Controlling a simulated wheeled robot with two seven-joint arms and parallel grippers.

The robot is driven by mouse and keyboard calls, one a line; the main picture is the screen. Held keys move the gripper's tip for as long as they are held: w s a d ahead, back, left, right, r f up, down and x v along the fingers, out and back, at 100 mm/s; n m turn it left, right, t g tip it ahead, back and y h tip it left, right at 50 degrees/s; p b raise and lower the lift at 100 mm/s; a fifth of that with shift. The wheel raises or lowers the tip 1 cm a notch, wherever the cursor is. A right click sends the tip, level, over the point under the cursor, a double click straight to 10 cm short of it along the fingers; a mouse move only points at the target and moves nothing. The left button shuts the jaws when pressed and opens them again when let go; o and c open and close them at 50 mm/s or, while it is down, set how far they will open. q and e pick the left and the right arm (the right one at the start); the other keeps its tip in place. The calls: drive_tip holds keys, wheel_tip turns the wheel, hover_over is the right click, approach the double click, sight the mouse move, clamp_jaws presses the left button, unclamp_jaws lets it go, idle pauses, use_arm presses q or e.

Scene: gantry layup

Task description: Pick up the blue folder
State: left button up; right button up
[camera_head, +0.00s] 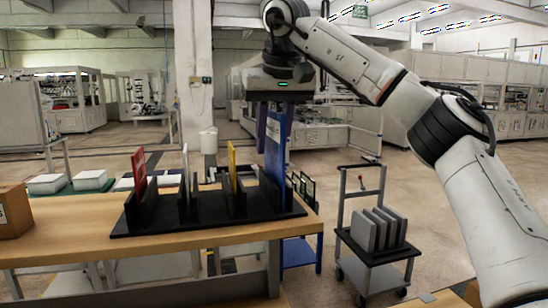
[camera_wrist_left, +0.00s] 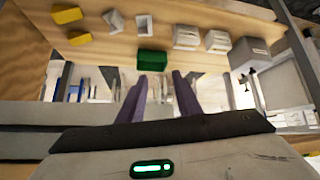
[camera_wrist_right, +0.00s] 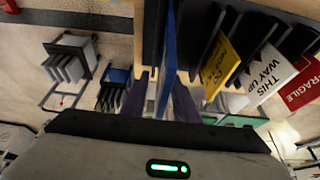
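The blue folder (camera_head: 276,150) stands upright in the right end slot of the black rack (camera_head: 180,222) on the wooden table. My right gripper (camera_head: 273,112) points down over the folder's top. In the right wrist view the blue folder (camera_wrist_right: 168,65) lies between the two purple fingers (camera_wrist_right: 160,98), which look apart with gaps beside it. Contact with the folder is not clear. My left gripper (camera_wrist_left: 167,90) is out of the head view. In its wrist view its fingers are apart and empty.
The rack also holds a yellow folder (camera_head: 232,165), a white folder (camera_head: 185,165) and a red folder (camera_head: 139,168). A cart (camera_head: 372,246) with grey panels stands right of the table. In the left wrist view a green box (camera_wrist_left: 153,57) lies on a wooden surface.

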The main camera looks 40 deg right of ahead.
drive_tip(key=shift+f, duration=0.25)
idle(0.4)
clamp_jaws()
